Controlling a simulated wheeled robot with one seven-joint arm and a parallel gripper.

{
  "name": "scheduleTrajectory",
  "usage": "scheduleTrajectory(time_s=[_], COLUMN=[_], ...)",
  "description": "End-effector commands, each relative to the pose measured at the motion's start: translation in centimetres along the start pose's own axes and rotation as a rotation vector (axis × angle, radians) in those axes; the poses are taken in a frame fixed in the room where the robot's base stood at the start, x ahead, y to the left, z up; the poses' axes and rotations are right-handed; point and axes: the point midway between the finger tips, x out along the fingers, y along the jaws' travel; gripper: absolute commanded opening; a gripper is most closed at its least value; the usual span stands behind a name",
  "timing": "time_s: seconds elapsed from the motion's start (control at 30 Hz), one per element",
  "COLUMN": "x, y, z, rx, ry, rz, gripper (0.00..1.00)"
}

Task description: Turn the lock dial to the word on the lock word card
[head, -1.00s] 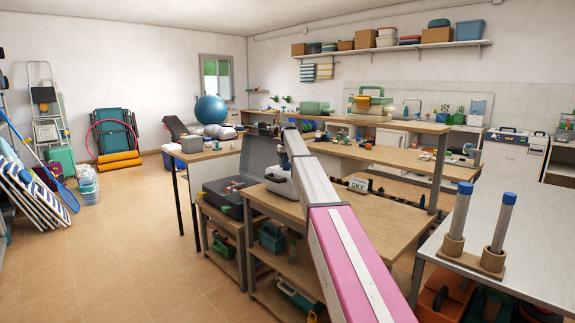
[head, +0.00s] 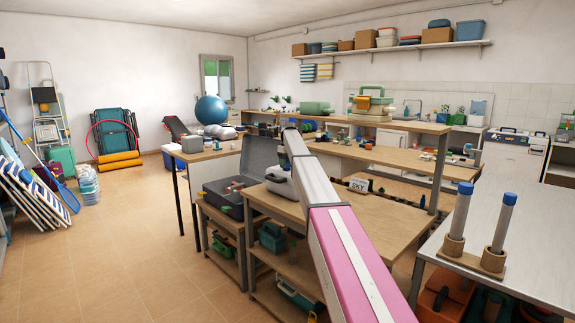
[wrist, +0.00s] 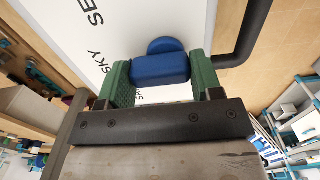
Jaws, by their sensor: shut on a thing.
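My gripper (wrist: 160,78) is shut on the blue knob of the lock dial (wrist: 160,68) in the wrist view, one green finger on each side. The dial sits on a white face (wrist: 125,25) printed with black words. SKY and part of a word starting SE show left of the knob; other lettering below is partly hidden by my gripper. A black curved handle (wrist: 245,40) is to the right. My gripper is hidden there behind my arm.
A pale case (head: 281,184) stands on the bench (head: 385,215), beside an open dark toolbox (head: 222,200). A metal table (head: 530,240) with two blue-capped tubes is at right. The tiled floor at left is mostly clear.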

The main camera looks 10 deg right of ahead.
Motion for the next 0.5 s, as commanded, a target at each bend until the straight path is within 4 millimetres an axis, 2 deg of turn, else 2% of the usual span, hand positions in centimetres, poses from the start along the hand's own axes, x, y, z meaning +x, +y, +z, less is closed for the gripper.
scheduleTrajectory(time_s=[0.23, 0.27, 0.3, 0.33, 0.5], x=[-0.03, -0.03, -0.03, -0.03, -0.01], y=[0.01, 0.01, 0.01, 0.01, 0.0], z=[0.0, 0.0, 0.0, 0.0, 0.0], rx=[0.001, 0.001, 0.001, 0.001, 0.002], ry=[0.0, 0.0, 0.0, 0.0, 0.0], rz=[0.0, 0.0, 0.0, 0.0, 0.0], gripper=[0.36, 0.69, 0.82, 0.85, 0.85])
